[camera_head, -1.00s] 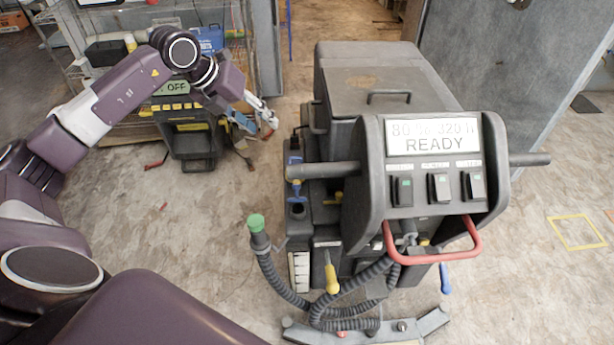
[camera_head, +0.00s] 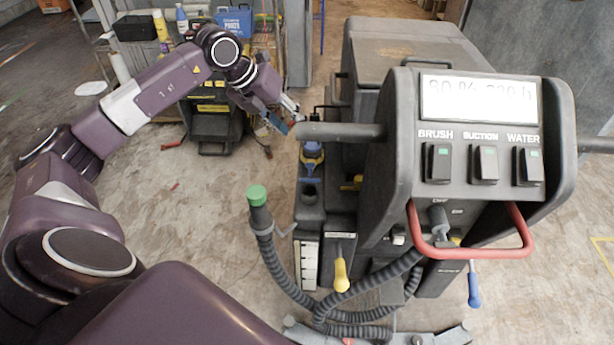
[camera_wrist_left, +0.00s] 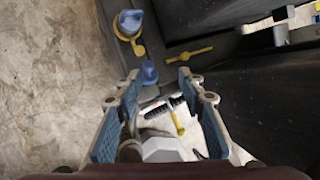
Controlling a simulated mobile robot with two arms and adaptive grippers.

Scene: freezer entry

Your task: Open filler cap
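A blue cap with a yellow ring (camera_head: 312,150) sits on the left side of the dark floor-cleaning machine (camera_head: 400,50), beside the handlebar. In the left wrist view, a blue cap with a yellow ring (camera_wrist_left: 130,22) shows at the top and a second blue knob (camera_wrist_left: 149,72) lies just beyond the fingertips. I cannot tell for sure which is the filler cap. My left gripper (camera_head: 288,122) is above the machine's left edge, near the handle end. In the wrist view the left gripper (camera_wrist_left: 158,78) is open, its fingers apart with nothing held. My right gripper is not in view.
The handlebar's left grip (camera_head: 340,132) juts out close to my left gripper. A grey hose with a green end (camera_head: 257,196) rises at the front left. A red bar (camera_head: 470,250) sits below the control panel. Shelving and a black cart (camera_head: 212,125) stand behind. Floor at left is clear.

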